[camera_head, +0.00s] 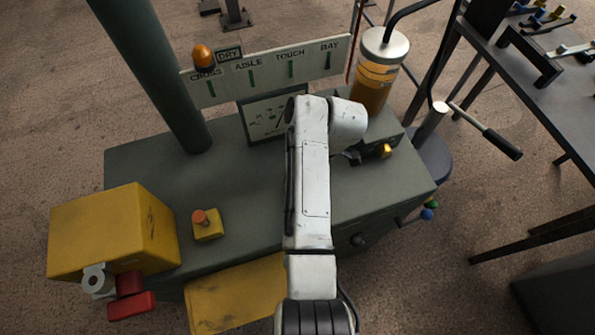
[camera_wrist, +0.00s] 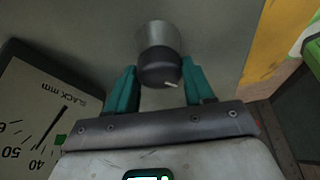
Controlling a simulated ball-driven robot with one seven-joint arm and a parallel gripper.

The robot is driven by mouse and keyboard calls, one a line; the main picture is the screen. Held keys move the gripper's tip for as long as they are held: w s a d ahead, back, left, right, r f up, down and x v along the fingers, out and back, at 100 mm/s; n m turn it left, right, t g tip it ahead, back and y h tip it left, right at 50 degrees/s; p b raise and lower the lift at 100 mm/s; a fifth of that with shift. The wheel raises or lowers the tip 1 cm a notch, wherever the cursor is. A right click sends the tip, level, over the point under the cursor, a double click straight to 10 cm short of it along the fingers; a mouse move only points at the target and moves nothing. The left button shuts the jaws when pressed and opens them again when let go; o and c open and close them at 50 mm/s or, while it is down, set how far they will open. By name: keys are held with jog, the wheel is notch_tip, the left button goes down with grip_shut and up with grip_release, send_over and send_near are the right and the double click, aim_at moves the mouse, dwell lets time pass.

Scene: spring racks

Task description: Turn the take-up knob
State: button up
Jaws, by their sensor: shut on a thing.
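The take-up knob (camera_wrist: 158,68) shows in the wrist view as a dark round knob with a short white mark, on a grey cylindrical base. The white mark points toward the lower right of that view. My gripper (camera_wrist: 160,78) has its two teal fingers on either side of the knob and is shut on it. In the head view my white arm reaches over the grey bench top and hides the knob. A dial marked "SLACK mm" (camera_wrist: 40,112) is at the left of the wrist view, with its dark needle and a green patch visible.
In the head view, a sign with "CROSS", "AISLE", "TOUCH" and "BAY" (camera_head: 268,68) stands behind the grey bench (camera_head: 150,170). An amber cylinder (camera_head: 376,72) stands at the back right. A yellow box (camera_head: 105,230) and a small orange-topped button (camera_head: 205,225) are at the left.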

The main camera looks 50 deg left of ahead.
jog(key=shift+d+r+m+p, duration=0.1)
jog(key=shift+m+p, duration=0.2)
jog(key=shift+p, duration=0.1)
